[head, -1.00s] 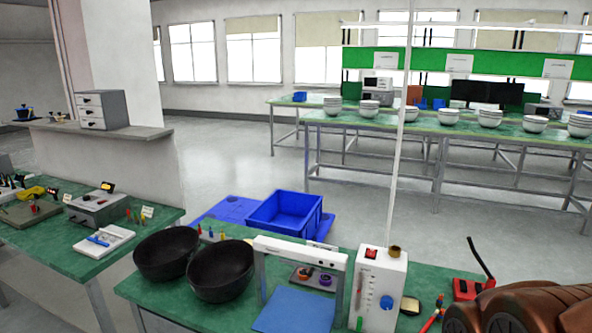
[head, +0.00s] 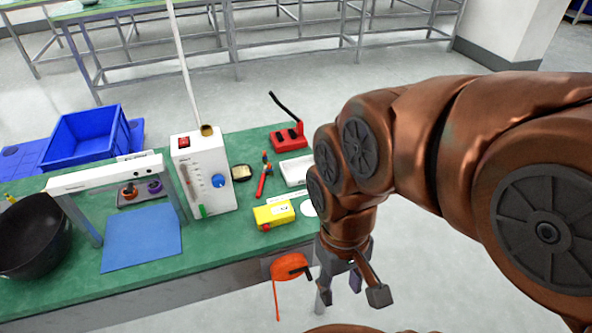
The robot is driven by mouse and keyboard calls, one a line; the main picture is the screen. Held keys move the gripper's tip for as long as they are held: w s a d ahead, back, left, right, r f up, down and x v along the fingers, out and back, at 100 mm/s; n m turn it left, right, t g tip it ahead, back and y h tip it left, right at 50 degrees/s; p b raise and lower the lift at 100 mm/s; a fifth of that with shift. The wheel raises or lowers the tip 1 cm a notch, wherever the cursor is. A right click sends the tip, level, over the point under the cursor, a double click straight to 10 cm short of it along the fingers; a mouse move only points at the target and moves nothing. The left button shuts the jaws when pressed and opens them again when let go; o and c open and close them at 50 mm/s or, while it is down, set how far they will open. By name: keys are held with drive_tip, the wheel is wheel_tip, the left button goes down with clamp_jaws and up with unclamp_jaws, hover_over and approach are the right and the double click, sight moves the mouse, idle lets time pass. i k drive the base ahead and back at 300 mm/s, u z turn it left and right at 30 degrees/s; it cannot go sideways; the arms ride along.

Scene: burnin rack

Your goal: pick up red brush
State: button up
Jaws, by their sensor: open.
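A slim red tool (head: 261,184), which may be the red brush, lies on the green worktable beside the white box with the dial. A small red and blue piece (head: 266,160) lies close behind it; at this size I cannot make out bristles on either. My gripper (head: 352,289) hangs from my copper-coloured arm, pointing down in front of the table's front edge. It is open and empty, to the right of the red tool and nearer the camera, clear of it.
The white box (head: 207,185) with a tall pole stands left of the tool. A yellow box (head: 273,214), a white tray (head: 297,170) and a red stand (head: 288,136) are nearby. An orange reel-like thing (head: 289,266) is at the table's front. A blue mat (head: 142,238) lies left.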

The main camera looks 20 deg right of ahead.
sight(260, 187)
drive_tip(key=z, duration=0.75)
drive_tip(key=i, duration=0.65)
drive_tip(key=u, duration=2.35)
